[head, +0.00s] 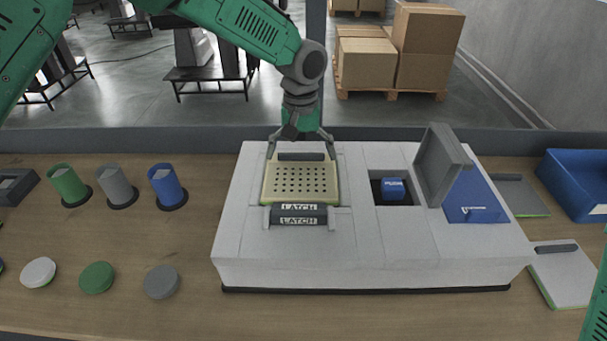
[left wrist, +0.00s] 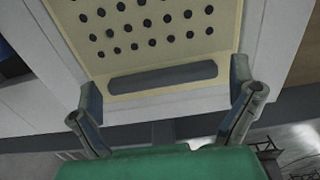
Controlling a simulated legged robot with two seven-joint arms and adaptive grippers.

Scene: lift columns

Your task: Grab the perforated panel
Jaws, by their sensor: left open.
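The perforated panel (head: 302,183) is a cream plate with rows of dark holes and a dark grey bar along its far edge. It sits in the white housing (head: 390,250), beside dark latch bars (head: 298,215) at its near edge. My left gripper (head: 301,150) is open over the panel's far end, one finger at each side. In the left wrist view the panel (left wrist: 200,60) and its dark bar (left wrist: 162,78) lie between the open fingers (left wrist: 165,92). I cannot tell whether the fingers touch the panel. My right gripper is not in view.
The housing has an open compartment with a blue block (head: 392,189) and a raised grey lid (head: 437,165). Coloured cylinders (head: 115,185) and round discs (head: 97,277) are on the left of the table. A blue bin (head: 577,183) and flat plates (head: 563,275) lie at right.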

